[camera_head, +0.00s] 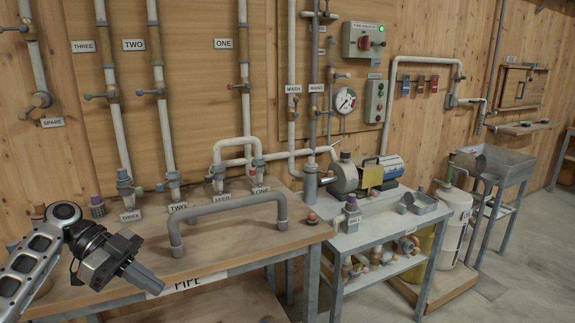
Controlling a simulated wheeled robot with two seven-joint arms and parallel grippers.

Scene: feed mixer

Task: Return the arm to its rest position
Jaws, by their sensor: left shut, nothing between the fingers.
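My left arm comes in from the left, and my left gripper (146,279) is shut and empty. It is in front of and above the wooden bench, near its front edge. A grey U-shaped pipe (228,206) lies across the bench to the right of the gripper, apart from it. My right gripper does not show in the view.
The wooden bench (240,248) carries pipe sockets labelled THREE, TWO, FEED and ONE at its back. A grey side table (375,232) with a pump (345,178) stands to the right. A white tank (453,222) and a metal sink (497,165) are farther right.

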